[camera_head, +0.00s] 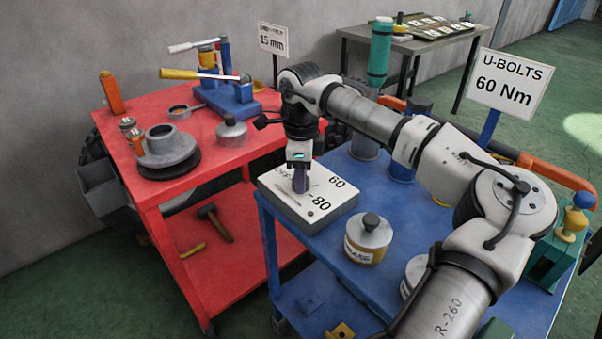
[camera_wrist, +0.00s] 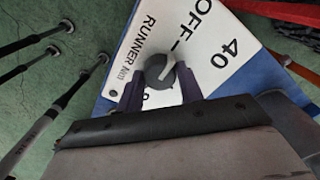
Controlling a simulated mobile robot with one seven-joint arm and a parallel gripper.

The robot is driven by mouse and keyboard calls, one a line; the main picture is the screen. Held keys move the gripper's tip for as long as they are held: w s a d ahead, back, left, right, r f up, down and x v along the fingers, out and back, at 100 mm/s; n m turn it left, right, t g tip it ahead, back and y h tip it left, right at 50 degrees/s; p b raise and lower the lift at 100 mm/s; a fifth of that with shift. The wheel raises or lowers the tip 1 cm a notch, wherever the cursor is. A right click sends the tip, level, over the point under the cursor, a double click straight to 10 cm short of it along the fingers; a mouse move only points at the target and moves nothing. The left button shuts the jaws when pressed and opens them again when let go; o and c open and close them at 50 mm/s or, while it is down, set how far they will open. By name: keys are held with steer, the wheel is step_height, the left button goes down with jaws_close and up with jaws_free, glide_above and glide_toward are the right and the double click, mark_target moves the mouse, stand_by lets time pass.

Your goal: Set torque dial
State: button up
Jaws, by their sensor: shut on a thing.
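The torque dial box (camera_head: 325,203) is a white, flat-topped block on the blue cart's near left corner. In the head view its top shows "60" and "80". In the wrist view the box (camera_wrist: 205,35) shows "OFF", "40" and "RUNNER Nm". A dark round knob (camera_wrist: 160,70) with a pale pointer line sits on it. My gripper (camera_wrist: 160,88) has its two purple fingers on either side of the knob, shut on it. In the head view my gripper (camera_head: 301,182) points down onto the box and hides the knob. A sign (camera_head: 508,82) reads "U-BOLTS 60 Nm".
The blue cart (camera_head: 390,290) also carries a lidded brass-coloured tin (camera_head: 368,238) close to the box, and a green bottle (camera_head: 379,52) stands behind my arm. A red cart (camera_head: 200,190) with tools is at left. A sign (camera_head: 273,40) there reads "15 mm".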

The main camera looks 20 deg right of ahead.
stand_by(0.4)
steer(key=o, duration=1)
step_height(320, 180, up, 14)
steer(key=shift+f, duration=0.1)
steer(key=shift+a, duration=0.1)
